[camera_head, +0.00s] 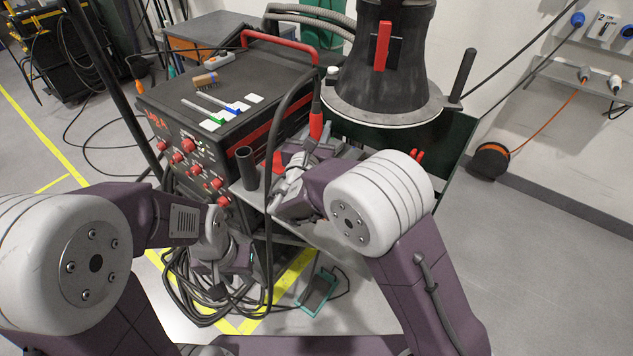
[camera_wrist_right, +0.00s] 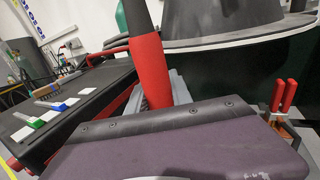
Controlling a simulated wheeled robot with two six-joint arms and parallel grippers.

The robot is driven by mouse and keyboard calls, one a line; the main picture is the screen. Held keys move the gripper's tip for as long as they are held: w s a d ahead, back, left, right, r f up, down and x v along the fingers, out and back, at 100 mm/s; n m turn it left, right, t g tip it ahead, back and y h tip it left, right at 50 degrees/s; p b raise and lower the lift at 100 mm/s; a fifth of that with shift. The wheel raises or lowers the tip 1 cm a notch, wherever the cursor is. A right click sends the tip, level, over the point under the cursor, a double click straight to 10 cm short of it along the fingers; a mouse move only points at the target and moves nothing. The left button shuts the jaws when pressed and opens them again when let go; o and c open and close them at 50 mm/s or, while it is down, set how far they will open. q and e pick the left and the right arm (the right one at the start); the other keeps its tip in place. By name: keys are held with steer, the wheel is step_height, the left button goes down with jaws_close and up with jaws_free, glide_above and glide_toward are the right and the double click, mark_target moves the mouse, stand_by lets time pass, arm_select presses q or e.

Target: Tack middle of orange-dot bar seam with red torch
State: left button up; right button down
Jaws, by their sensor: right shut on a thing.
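The red torch (camera_head: 316,122) stands nearly upright by the right front of the black welding machine. In the right wrist view its red handle (camera_wrist_right: 148,72) has a dark upper part, and its lower end is hidden behind my wrist. My right gripper (camera_head: 309,148) is shut on the torch handle; grey finger parts show beside it in the wrist view. My left gripper (camera_head: 217,282) hangs low in front of the machine, over coiled cables, with its jaws too small and dark to read. I cannot make out an orange-dot bar or its seam in either view.
The black welding machine (camera_head: 160,118) carries a brush (camera_head: 206,80) and markers. A black cone with a grey rim (camera_head: 385,112) stands behind the right gripper. Red-handled pliers (camera_wrist_right: 284,95) sit at right.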

steer(key=shift+f+b, duration=0.4)
steer(key=shift+b, duration=0.05)
stand_by(0.6)
steer(key=shift+r, duration=0.15)
stand_by(0.6)
steer(key=shift+b, duration=0.55)
stand_by(1.2)
stand_by(0.5)
steer(key=shift+r+p, duration=0.35)
steer(key=shift+r, duration=0.35)
stand_by(3.3)
